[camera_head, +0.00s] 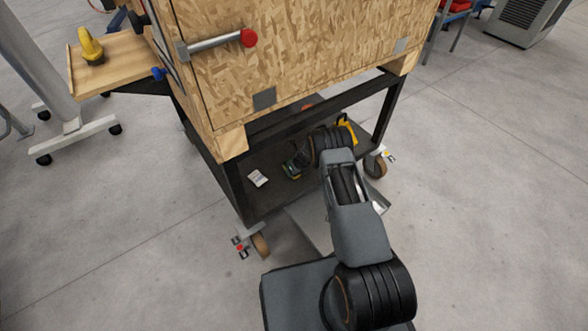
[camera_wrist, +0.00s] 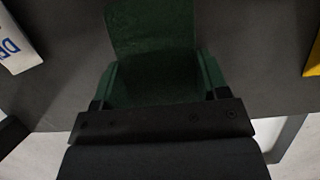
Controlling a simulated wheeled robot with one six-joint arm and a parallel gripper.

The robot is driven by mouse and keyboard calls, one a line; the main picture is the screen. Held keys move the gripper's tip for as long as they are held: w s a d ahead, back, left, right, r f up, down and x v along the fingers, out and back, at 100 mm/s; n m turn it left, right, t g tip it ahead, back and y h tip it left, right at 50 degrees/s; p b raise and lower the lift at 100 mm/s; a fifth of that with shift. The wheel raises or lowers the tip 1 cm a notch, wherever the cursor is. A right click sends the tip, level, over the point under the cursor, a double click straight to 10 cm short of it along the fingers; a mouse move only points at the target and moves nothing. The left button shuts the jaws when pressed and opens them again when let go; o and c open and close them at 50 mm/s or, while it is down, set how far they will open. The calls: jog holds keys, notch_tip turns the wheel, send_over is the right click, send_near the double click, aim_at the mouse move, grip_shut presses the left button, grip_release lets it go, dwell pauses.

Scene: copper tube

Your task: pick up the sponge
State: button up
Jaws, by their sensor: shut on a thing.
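The sponge (camera_wrist: 150,30), dark green on the side facing the wrist camera, is between the jaws of my gripper (camera_wrist: 158,78). My gripper is shut on it, and its near part is dark and partly covered by the gripper. In the head view, my gripper (camera_head: 303,160) reaches in over the cart's lower shelf, and a small green and yellow patch of the sponge (camera_head: 291,171) shows at its end. I cannot tell whether the sponge touches the shelf.
A white box (camera_head: 258,178) lies on the dark shelf (camera_head: 262,205) left of my gripper; it also shows in the wrist view (camera_wrist: 14,45). A yellow object (camera_head: 349,132) is to the right. The wooden cabinet (camera_head: 300,50) is close above. Open floor surrounds the cart.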

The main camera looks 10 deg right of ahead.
jog(key=shift+r+p, duration=0.3)
jog(key=shift+r, duration=0.4)
notch_tip(320, 180, up, 2)
jog(key=shift+d+r+p, duration=0.15)
jog(key=shift+r+p, duration=0.1)
jog(key=shift+p, duration=0.35)
jog(key=s+d+r+p, duration=0.4)
jog(key=d+r, duration=0.5)
jog(key=d, duration=0.3)
jog(key=shift+s+d, duration=0.3)
jog(key=shift+s, duration=0.35)
